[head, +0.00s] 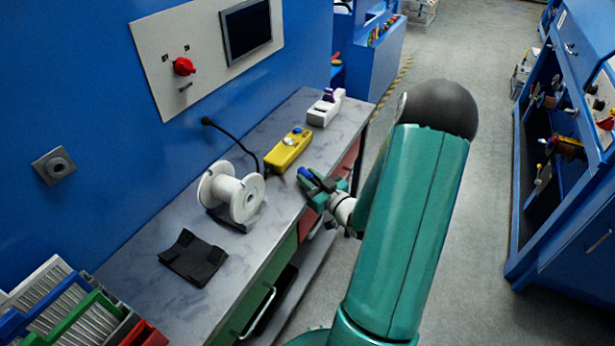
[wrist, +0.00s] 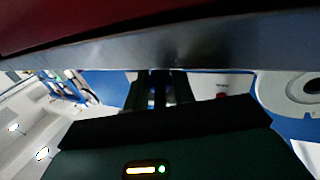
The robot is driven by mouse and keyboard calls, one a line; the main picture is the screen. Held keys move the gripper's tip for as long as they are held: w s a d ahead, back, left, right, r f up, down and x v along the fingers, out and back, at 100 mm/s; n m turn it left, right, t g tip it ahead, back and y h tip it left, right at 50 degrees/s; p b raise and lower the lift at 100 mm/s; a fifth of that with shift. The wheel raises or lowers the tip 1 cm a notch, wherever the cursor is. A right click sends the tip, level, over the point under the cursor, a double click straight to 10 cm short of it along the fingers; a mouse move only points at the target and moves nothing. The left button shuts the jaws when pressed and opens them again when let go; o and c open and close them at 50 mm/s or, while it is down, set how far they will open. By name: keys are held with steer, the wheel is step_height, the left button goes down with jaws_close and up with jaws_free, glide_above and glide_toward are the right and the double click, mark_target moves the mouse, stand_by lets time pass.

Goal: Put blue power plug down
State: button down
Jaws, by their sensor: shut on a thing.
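The blue power plug (head: 306,173) shows as a small blue shape at my gripper's tip in the head view. My gripper (head: 313,181) is at the right edge of the grey worktop, in front of the yellow box, and is shut on the plug. In the wrist view the dark fingers (wrist: 158,90) point away from the camera. The plug is mostly hidden between them, and I cannot tell whether it touches the worktop.
A yellow box (head: 285,153) and a white device (head: 325,109) with a purple part stand on the worktop (head: 222,252). A white spool (head: 246,200) and a black cradle (head: 192,262) are nearer. A black cable (head: 233,139) runs from the blue wall. The worktop edge (wrist: 215,47) crosses the wrist view.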

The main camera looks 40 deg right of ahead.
steer(key=shift+w+f, duration=0.35)
steer(key=shift+w, duration=0.1)
steer(key=shift+s+f, duration=0.15)
steer(key=shift+s, duration=0.15)
steer(key=shift+w+f, duration=0.2)
steer(key=shift+f, duration=0.1)
steer(key=shift+s, duration=0.1)
steer(key=c, duration=1.2)
jaws_free()
steer(key=shift+o, duration=0.2)
